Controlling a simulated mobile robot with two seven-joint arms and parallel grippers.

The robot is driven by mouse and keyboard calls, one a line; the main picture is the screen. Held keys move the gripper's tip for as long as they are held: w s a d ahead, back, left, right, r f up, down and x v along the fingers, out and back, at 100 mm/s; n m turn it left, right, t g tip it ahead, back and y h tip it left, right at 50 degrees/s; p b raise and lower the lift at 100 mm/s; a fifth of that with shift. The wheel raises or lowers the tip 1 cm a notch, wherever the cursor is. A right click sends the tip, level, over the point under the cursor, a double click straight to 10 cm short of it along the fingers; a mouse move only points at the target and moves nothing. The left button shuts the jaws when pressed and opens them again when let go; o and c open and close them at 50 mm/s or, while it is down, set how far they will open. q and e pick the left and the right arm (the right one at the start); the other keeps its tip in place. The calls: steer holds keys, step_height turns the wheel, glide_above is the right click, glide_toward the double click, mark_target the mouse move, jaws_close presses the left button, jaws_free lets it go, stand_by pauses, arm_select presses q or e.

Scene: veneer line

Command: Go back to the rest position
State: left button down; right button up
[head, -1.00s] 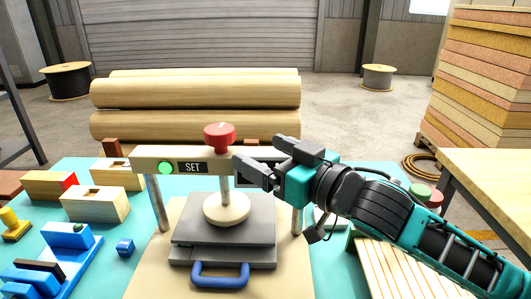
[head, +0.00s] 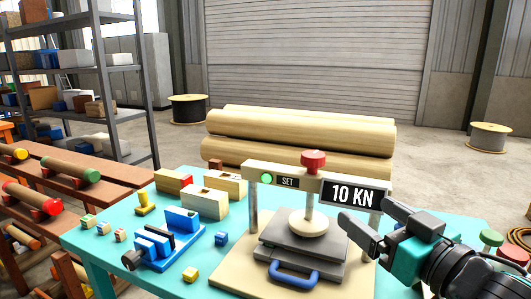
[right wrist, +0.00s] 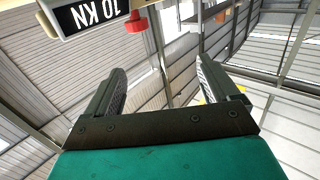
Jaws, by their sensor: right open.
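My right gripper (head: 372,218) is open and empty, in front of the right post of a small press. In the right wrist view its two fingers (right wrist: 160,85) stand apart with nothing between them. The press has a cream crossbeam (head: 262,171), a red knob (head: 313,162), a green light (head: 267,179) by the word SET, and a display (head: 354,193) reading 10 KN. Its round pad (head: 309,222) rests on grey plates (head: 328,262) with a blue handle (head: 294,276). The display also shows in the right wrist view (right wrist: 88,14). My left gripper is out of view.
On the turquoise table (head: 215,274), left of the press, are a blue fixture (head: 168,240), wooden blocks (head: 207,205) and small coloured pieces. Logs (head: 300,135) lie behind. A rack with rollers (head: 60,175) and shelves (head: 90,72) stand left. Open floor lies behind.

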steer(key=s+d+f+m+g+h, duration=0.1)
steer(key=s+f+g+h, duration=0.15)
steer(key=f, duration=0.55)
steer(key=s+d+f+m+g+h, duration=0.1)
steer(key=s+f+m+g+h, duration=0.2)
steer(key=f, duration=0.5)
steer(key=s+d+f+g+h, duration=0.1)
steer(key=s+f+g, duration=0.4)
steer(key=s, duration=0.4)
steer(key=s+d+f+g+h, duration=0.1)
steer(key=s+f+g, duration=0.1)
steer(key=s+f, duration=0.55)
arm_select(q)
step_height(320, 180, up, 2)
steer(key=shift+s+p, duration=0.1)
steer(key=shift+p, duration=0.8)
arm_select(e)
steer(key=w+a+f+n+t+y, duration=0.1)
steer(key=w+a+f+t+y, duration=0.1)
steer(key=w+f+t, duration=0.4)
steer(key=shift+w+a+f+n+t, duration=0.15)
steer(key=shift+a+f+n+t, duration=0.25)
steer(key=shift+a+f, duration=0.3)
